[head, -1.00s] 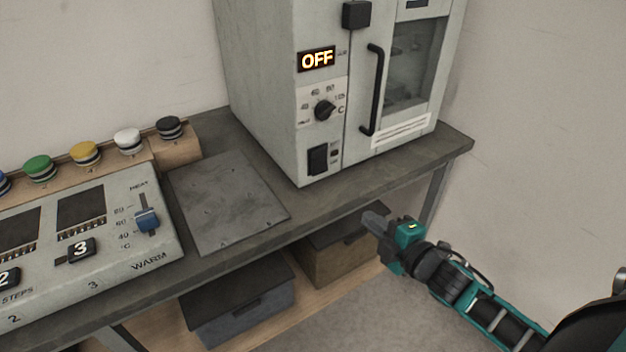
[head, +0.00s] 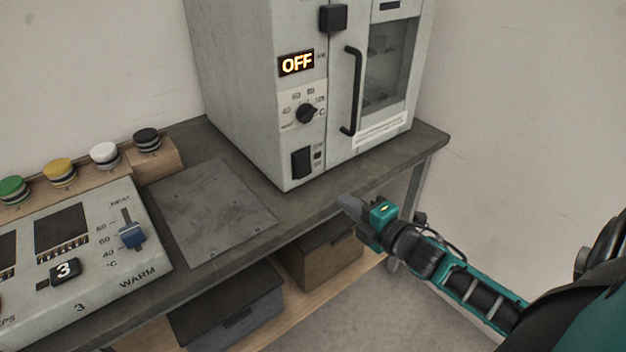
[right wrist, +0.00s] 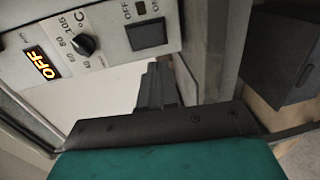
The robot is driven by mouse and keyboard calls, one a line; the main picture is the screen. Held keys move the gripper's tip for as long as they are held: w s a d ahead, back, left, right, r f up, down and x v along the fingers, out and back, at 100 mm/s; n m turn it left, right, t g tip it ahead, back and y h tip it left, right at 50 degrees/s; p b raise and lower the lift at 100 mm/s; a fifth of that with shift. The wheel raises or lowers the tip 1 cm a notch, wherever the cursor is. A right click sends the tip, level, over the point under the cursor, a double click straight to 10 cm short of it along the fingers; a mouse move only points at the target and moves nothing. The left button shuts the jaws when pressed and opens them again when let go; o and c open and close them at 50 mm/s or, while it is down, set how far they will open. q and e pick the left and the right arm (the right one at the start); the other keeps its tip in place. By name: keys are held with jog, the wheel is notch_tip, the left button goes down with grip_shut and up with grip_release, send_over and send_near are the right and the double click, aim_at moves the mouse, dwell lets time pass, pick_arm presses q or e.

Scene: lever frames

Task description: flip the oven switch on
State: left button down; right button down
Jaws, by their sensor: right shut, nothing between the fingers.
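The grey oven (head: 245,90) stands on the bench, its lit display (head: 296,63) reading OFF. Its black rocker switch (head: 302,163) is low on the front panel, below the black dial (head: 307,113). My right gripper (head: 347,203) is shut and empty, at the bench's front edge, right of and below the switch and apart from it. In the right wrist view the switch (right wrist: 146,35) shows beyond the gripper's fingers (right wrist: 157,80), with the dial (right wrist: 84,45) and display (right wrist: 42,64) to its left. My left gripper is not in view.
A flat metal plate (head: 212,212) lies on the bench (head: 410,150) left of the oven. A control panel (head: 100,280) with a blue slider and a row of coloured buttons are further left. The oven's black door handle (head: 352,90) sticks out. Boxes (head: 320,255) stand on the lower shelf.

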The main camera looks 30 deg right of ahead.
aim_at(305, 174)
jog(key=w, duration=0.4)
jog(key=w+f, duration=0.1)
jog(key=w, duration=0.2)
jog(key=w+a, duration=0.1)
jog(key=w, duration=0.3)
jog(key=shift+w+f+b, duration=0.2)
jog(key=shift+w+b, duration=0.1)
jog(key=shift+w, duration=0.45)
jog(key=shift+f, duration=0.15)
jog(key=shift+w+f+t+b, duration=0.25)
jog(key=shift+f+t+b, duration=0.1)
jog(key=shift+b, duration=0.9)
jog(key=shift+r+p, duration=0.3)
jog(key=shift+r, duration=0.05)
